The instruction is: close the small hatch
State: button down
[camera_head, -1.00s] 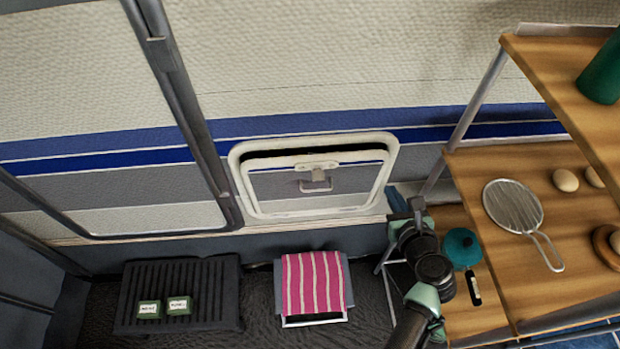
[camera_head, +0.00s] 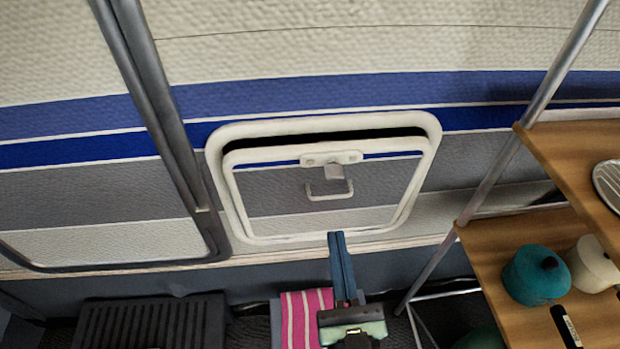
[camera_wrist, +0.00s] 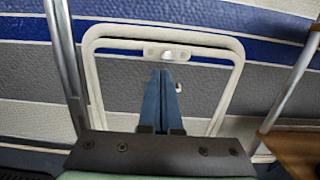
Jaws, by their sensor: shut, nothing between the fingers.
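The small hatch (camera_head: 285,187) is a framed panel in the caravan wall, grey with a blue stripe and a white rim. A dark gap shows along its top edge, so the panel stands a little open there. A white latch with a handle (camera_head: 332,190) sits at its top middle. My gripper (camera_head: 337,238) is shut and empty, in front of the hatch's lower edge. In the wrist view my gripper (camera_wrist: 161,72) covers part of the panel (camera_wrist: 125,80) and points up toward the latch. I cannot tell whether it touches the panel.
A wooden shelf (camera_head: 470,245) with a teal pot (camera_head: 536,275) stands at the right, with a metal post (camera_head: 515,140) near the hatch. A grey pole (camera_head: 150,95) is at the left. A pink striped cloth (camera_head: 300,318) and a black ribbed box (camera_head: 150,322) lie below.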

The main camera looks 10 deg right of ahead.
aim_at(321, 152)
jog(key=w+p, duration=0.1)
jog(key=w, duration=0.3)
jog(key=w+r+p, duration=0.1)
jog(key=w, duration=0.4)
jog(key=w+p, duration=0.1)
jog(key=w, duration=0.3)
jog(key=shift+w+r, duration=0.3)
jog(key=shift+w, duration=0.1)
jog(key=shift+w+r+p, duration=0.25)
jog(key=shift+w+p, duration=0.05)
jog(key=shift+w, duration=0.9)
